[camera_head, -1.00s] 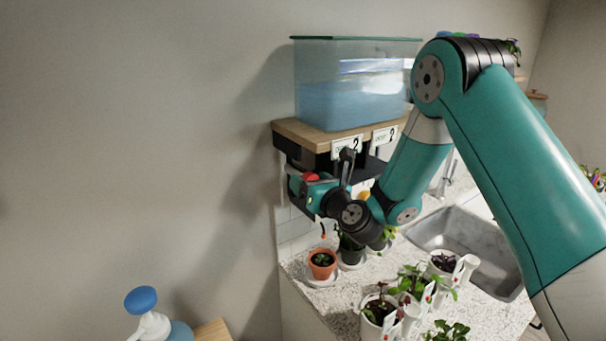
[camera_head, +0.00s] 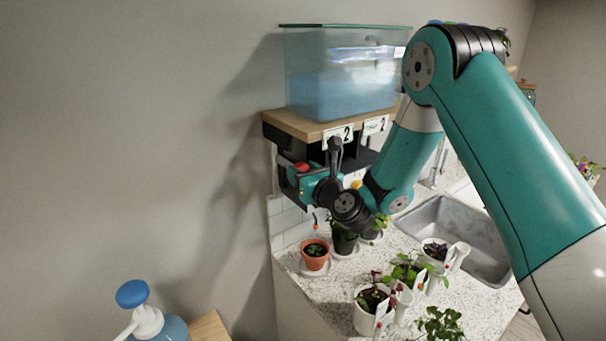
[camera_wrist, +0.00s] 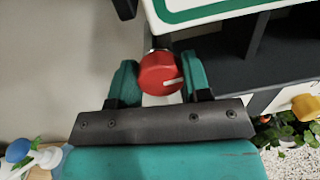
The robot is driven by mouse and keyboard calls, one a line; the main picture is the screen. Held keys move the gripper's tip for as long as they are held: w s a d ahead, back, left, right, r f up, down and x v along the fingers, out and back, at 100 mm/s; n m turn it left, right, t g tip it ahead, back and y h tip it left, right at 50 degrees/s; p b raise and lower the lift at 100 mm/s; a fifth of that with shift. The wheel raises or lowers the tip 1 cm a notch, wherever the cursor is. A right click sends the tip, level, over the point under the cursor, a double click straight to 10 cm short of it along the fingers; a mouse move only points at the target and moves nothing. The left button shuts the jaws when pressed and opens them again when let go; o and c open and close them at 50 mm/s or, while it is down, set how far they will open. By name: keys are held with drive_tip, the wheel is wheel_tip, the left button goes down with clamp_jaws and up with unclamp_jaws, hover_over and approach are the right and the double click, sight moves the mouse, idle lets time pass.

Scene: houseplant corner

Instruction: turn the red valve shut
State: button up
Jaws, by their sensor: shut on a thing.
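The red valve (camera_wrist: 160,74) has a round knob with a pale mark pointing to the right and slightly up in the wrist view. It sits below the front edge of the shelf, under a label card, and shows as a small red patch in the head view (camera_head: 301,168). My gripper (camera_wrist: 158,80) is shut on the red valve, one teal finger on each side of the knob. In the head view my gripper hides most of the valve.
A clear water tank (camera_head: 345,75) stands on the wooden shelf (camera_head: 291,122) above. A yellow knob (camera_wrist: 305,107) is to the right. A terracotta pot (camera_head: 315,258) and several other plants stand on the counter below, beside a sink (camera_head: 465,235). A blue-topped bottle (camera_head: 133,294) is at lower left.

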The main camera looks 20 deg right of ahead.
drive_tip(key=n+b, duration=0.2)
drive_tip(key=n, duration=0.2)
drive_tip(key=shift+f, duration=0.15)
drive_tip(key=n+b, duration=0.3)
drive_tip(key=n, duration=0.2)
drive_tip(key=shift+t, duration=0.3)
drive_tip(key=n+y+b, duration=0.1)
drive_tip(key=n+b, duration=0.3)
drive_tip(key=n, duration=0.1)
drive_tip(key=shift+n, duration=0.3)
drive_tip(key=shift+n+b, duration=1.15)
drive_tip(key=shift+n, duration=0.45)
drive_tip(key=o, duration=0.9)
